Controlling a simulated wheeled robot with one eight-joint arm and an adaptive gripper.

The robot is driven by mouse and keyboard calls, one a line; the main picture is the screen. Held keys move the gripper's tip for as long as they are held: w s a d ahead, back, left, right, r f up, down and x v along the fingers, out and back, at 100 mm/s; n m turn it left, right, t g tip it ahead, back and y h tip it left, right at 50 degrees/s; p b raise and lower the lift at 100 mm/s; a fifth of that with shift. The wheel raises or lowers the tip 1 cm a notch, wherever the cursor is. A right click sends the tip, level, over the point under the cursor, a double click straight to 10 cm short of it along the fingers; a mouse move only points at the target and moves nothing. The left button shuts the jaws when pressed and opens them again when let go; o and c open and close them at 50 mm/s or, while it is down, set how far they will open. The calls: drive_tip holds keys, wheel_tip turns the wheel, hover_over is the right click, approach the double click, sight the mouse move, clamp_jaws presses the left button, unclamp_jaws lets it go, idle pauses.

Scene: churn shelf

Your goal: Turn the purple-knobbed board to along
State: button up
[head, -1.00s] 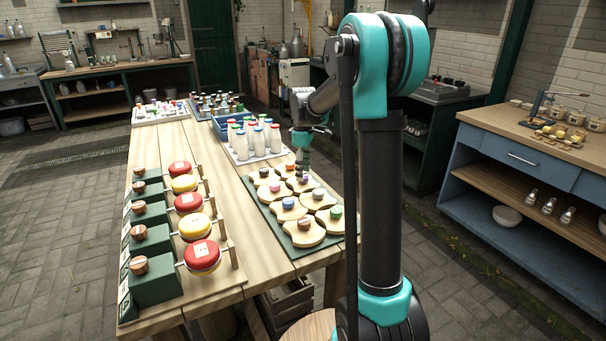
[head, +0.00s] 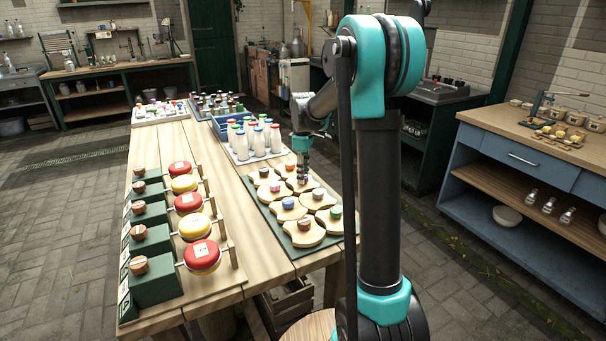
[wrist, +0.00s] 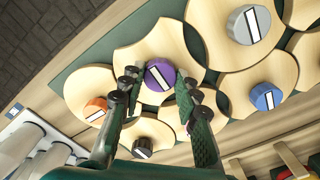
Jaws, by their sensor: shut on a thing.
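The purple knob (wrist: 160,75) with a white stripe sits on a pale wooden board (wrist: 138,52) with curved-in sides. My gripper (wrist: 156,88) is shut on the purple knob, one finger on each side, in the wrist view. The knob's stripe slants from upper left to lower right there. In the head view my gripper (head: 303,177) points straight down onto this board at the back right of the green panel (head: 276,222), and its fingers mostly hide the knob.
White bottles (head: 258,140) stand on a tray just behind the panel. Red and yellow discs (head: 201,255) stand at the table's left.

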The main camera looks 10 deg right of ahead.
drive_tip(key=shift+m, duration=0.4)
drive_tip(key=m, duration=0.3)
drive_tip(key=shift+m, duration=0.3)
drive_tip(key=m, duration=0.4)
drive_tip(key=shift+m, duration=0.3)
drive_tip(key=m, duration=0.4)
drive_tip(key=shift+m, duration=2.4)
drive_tip(key=o, duration=1.2)
drive_tip(key=shift+c, duration=0.2)
